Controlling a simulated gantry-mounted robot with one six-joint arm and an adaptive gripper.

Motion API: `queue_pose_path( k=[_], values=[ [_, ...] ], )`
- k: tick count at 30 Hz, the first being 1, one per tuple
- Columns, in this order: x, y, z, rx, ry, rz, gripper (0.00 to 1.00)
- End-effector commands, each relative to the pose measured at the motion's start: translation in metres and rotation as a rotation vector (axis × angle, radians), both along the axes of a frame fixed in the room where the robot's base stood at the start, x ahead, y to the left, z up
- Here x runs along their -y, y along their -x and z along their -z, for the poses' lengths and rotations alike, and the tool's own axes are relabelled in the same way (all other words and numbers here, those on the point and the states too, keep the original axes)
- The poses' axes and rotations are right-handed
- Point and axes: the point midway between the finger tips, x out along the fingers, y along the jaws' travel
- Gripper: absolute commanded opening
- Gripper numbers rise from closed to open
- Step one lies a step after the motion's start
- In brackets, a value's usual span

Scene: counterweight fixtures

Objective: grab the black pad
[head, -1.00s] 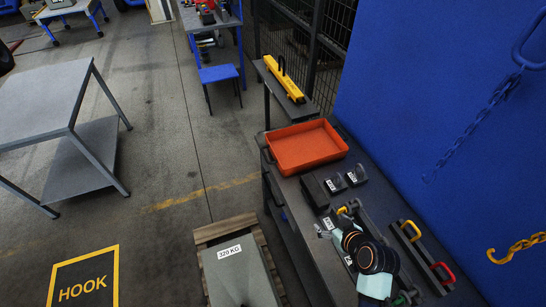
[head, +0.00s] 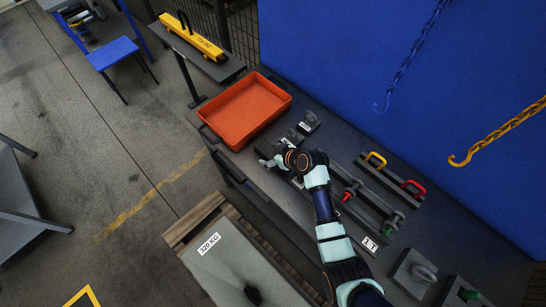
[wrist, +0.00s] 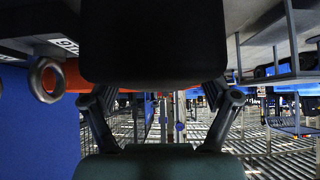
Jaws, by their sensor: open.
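A plain black block (head: 272,145), which looks like the black pad, lies on the dark bench just in front of the orange tray. It is mostly hidden behind my gripper (head: 268,161) in the head view. My gripper is open at the bench's front edge, close to the block; I cannot tell whether they touch. In the wrist view the scene is upside down. A large black shape (wrist: 153,40) fills the top middle, and I cannot tell whether it is the pad or a gripper part. Nothing is clearly held.
The orange tray (head: 240,110) stands behind. Small labelled weights (head: 309,121) sit beside the block; one ring handle (wrist: 45,80) shows in the wrist view. A bar with yellow and red handles (head: 392,178) lies right. The 320 KG block (head: 235,265) stands below the bench front.

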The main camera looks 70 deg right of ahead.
Motion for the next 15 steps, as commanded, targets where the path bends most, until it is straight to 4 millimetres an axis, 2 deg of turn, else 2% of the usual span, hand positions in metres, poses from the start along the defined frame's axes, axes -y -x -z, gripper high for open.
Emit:
queue_pose_path(
  k=[3,11,15],
  values=[
    [0.0045,-0.0104,0.0124,-0.001,-0.001,-0.001,0.86],
    [0.0055,-0.0123,0.0139,0.000,0.001,0.001,0.85],
    [0.0055,-0.0123,0.0139,0.000,0.000,0.001,0.61]
  ],
)
